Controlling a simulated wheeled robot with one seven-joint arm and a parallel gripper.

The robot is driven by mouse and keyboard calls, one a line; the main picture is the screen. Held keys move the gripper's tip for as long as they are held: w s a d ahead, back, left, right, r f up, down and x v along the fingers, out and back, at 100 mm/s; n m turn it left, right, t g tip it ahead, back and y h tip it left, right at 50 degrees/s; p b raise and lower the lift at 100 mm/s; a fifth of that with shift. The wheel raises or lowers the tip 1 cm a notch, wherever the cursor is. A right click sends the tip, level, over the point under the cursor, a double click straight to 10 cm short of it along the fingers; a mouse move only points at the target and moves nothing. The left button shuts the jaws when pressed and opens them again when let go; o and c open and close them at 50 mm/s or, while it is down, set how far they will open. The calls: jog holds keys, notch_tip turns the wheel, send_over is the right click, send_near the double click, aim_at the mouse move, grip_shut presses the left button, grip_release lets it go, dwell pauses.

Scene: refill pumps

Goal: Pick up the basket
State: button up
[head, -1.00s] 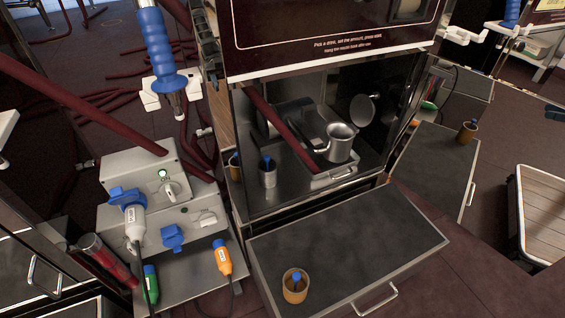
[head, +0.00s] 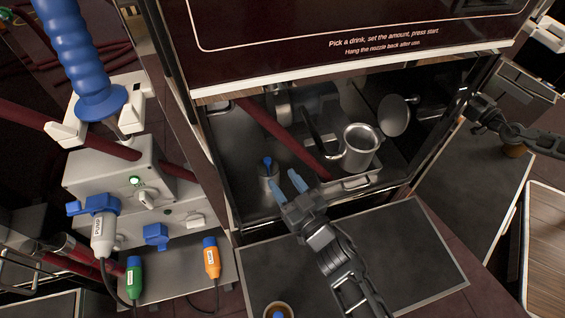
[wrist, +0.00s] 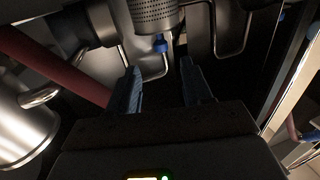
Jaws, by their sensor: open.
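A small metal basket (head: 268,183) with a blue knob on top stands inside the dispenser bay, at its left. In the wrist view the perforated metal basket (wrist: 155,12) is at the top, cut by the frame edge, with its blue knob lined up between my fingers. My gripper (head: 289,183) is open and empty at the front of the bay, just right of the basket in the head view. In the wrist view my gripper's (wrist: 160,68) blue fingertips are spread and appear short of the knob.
A steel pitcher (head: 360,150) stands on a tray right of the basket. A dark red hose (head: 285,140) slants through the bay between them. A dark drawer top (head: 400,250) juts out below. Pump boxes with plugs (head: 125,170) stand at the left.

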aim_at(267, 159)
jog(key=b+x, duration=0.4)
jog(key=x, duration=0.4)
jog(key=shift+w+a, duration=0.2)
jog(key=shift+r, duration=0.1)
jog(key=c, duration=0.7)
jog(key=shift+c, duration=0.3)
jog(key=shift+r, duration=0.15)
